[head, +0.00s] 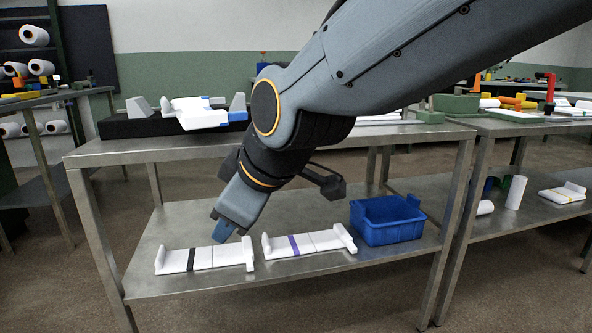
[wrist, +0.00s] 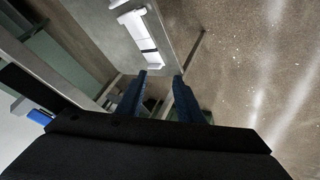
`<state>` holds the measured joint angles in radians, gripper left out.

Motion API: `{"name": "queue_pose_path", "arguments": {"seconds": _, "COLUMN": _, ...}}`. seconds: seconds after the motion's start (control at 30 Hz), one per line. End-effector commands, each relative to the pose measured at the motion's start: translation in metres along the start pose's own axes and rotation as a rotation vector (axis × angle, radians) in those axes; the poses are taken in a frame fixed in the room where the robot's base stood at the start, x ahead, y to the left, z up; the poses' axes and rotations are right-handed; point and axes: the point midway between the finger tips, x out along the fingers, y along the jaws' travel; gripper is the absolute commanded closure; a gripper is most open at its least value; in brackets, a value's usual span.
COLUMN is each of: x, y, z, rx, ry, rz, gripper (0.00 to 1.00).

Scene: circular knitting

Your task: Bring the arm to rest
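My arm reaches from the upper right of the head view down in front of the steel table. My gripper (head: 222,231) points down, its blue fingers overlapping the lower shelf in the picture, near a white piece with a black band (head: 205,258). In the wrist view the two blue fingers of my gripper (wrist: 159,75) stand apart, with nothing seen held between them. A white piece with a dark band (wrist: 139,34) lies beyond the fingertips there. The distance between fingertips and shelf cannot be told.
A white piece with a purple band (head: 309,244) and a blue bin (head: 386,220) share the lower shelf (head: 165,222). The tabletop (head: 110,152) above holds a black block with white parts (head: 195,112). Another table (head: 482,127) adjoins at right. Bare floor (head: 45,290) shows at left.

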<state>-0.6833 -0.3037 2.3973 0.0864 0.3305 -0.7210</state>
Motion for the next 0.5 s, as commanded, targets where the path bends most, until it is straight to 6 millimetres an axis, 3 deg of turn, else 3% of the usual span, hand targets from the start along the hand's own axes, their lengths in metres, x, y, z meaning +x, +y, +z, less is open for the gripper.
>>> {"name": "queue_pose_path", "arguments": {"seconds": 0.03, "x": 0.006, "y": -0.020, "z": 0.023, "rx": 0.092, "ry": -0.060, "rz": -0.052, "gripper": 0.67}}
{"name": "queue_pose_path", "arguments": {"seconds": 0.2, "x": 0.009, "y": -0.070, "z": 0.076, "rx": 0.349, "ry": -0.233, "rz": -0.162, "gripper": 0.67}}
{"name": "queue_pose_path", "arguments": {"seconds": 0.5, "x": -0.002, "y": -0.129, "z": 0.137, "rx": 0.648, "ry": -0.480, "rz": -0.244, "gripper": 0.67}}
